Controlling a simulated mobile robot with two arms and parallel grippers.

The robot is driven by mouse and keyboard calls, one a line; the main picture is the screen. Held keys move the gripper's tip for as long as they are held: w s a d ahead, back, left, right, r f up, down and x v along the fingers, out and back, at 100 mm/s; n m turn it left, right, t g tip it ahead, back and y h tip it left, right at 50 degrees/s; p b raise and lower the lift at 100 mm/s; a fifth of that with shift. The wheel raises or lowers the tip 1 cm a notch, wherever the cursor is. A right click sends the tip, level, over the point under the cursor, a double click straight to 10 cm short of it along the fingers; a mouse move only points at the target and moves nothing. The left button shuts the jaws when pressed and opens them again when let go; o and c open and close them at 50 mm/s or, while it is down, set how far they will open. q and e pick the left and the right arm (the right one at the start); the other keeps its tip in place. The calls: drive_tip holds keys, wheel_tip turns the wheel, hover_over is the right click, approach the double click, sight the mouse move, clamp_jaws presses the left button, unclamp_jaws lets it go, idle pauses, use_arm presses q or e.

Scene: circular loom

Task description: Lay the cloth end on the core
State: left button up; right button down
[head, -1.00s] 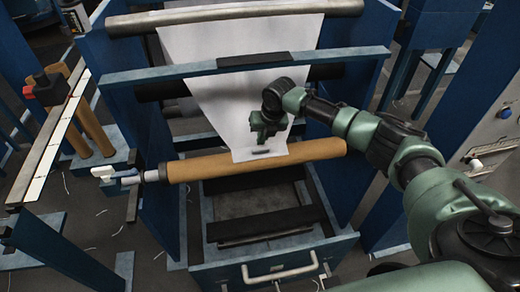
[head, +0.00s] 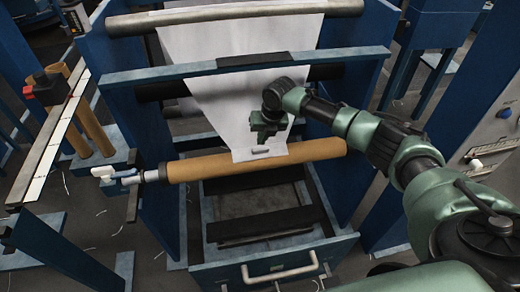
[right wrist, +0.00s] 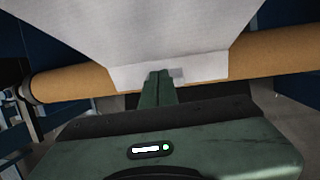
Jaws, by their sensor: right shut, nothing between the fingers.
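The white cloth (head: 232,100) hangs from the upper roller and narrows downward. The cloth end also shows on the core in the right wrist view (right wrist: 205,72), where the core (right wrist: 75,85) runs behind my fingers. My right gripper (head: 264,138) is shut and empty, just above the cloth end; I cannot tell if it touches the cloth. My left gripper is not in view.
A blue crossbar (head: 160,72) spans the frame above the core. A drawer with a white handle (head: 280,268) is below. Spare brown cores (head: 95,130) stand at left beside a white-marked rail (head: 50,140). A white lever (head: 104,172) is at the core's left end.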

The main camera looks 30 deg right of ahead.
wheel_tip(320, 180, up, 6)
drive_tip(key=p, duration=0.5)
idle(0.4)
drive_tip(key=shift+s, duration=0.1)
idle(0.7)
